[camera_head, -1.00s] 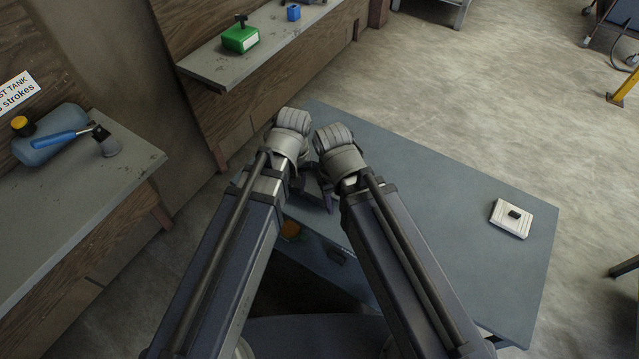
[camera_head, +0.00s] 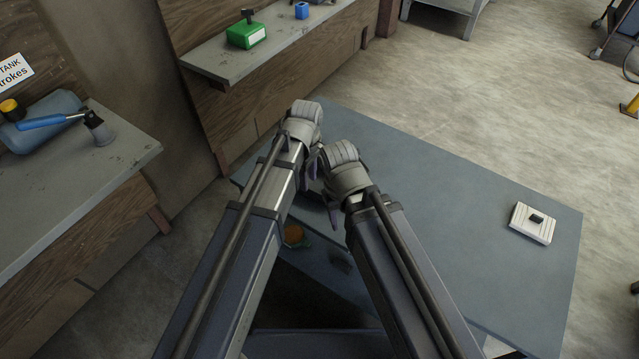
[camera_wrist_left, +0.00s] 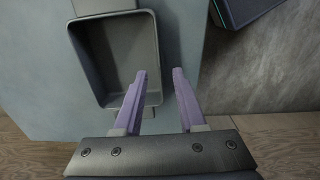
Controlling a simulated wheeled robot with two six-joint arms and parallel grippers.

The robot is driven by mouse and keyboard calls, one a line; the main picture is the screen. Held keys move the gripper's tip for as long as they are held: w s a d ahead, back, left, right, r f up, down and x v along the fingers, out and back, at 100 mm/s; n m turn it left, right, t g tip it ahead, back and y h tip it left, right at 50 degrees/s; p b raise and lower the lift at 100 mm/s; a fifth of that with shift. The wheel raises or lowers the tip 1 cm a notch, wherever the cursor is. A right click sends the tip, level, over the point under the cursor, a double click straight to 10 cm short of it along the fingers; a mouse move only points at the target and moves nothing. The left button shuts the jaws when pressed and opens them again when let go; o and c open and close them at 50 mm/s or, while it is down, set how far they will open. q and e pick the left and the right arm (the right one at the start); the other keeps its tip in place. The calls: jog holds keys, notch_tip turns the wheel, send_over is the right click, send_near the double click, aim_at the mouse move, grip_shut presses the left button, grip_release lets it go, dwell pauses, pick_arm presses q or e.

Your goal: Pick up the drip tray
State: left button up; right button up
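A grey, open-topped rectangular tray (camera_wrist_left: 155,42), which I take for the drip tray, shows in the left wrist view with a deep recess and a raised rim. My left gripper (camera_wrist_left: 159,72) is open, with two purple fingers. In that picture one finger overlaps the tray's lower right corner and the other lies outside its right side; I see no grip, and contact cannot be told.
A grey shelf (camera_head: 215,65) holds a green box (camera_head: 245,35). A left bench (camera_head: 70,195) holds a blue jug (camera_head: 45,120). The table's right half is mostly clear.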

aim_at(309, 191)
pick_arm(q)
jog(key=shift+f, duration=0.4)
pick_arm(e)
jog(key=shift+f, duration=0.4)
pick_arm(q)
notch_tip(309, 191, down, 5)
jog(key=b, duration=0.5)
pick_arm(e)
notch_tip(309, 191, down, 5)
jog(key=shift+f, duration=0.1)
pick_arm(q)
grip_shut()
dwell(0.4)
